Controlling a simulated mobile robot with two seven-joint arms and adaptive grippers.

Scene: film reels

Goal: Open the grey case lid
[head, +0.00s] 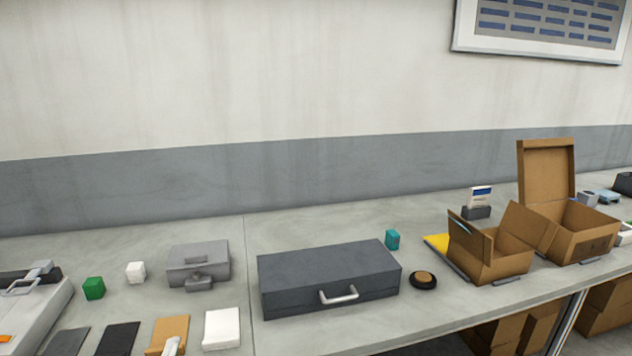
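A dark grey case (325,270) lies on the table in the middle of the head view, its lid closed. A light metal handle (338,295) is on its front face. A smaller, lighter grey case (199,262) with a front latch sits to its left, also closed. I cannot tell from the picture alone which of the two is the grey case meant. Neither of my grippers is in view.
A green block (94,288) and a white block (135,272) stand at left. A teal block (392,239) and a round black item (423,280) are right of the dark case. Open cardboard boxes (503,265) stand further right. Flat items lie along the front left edge.

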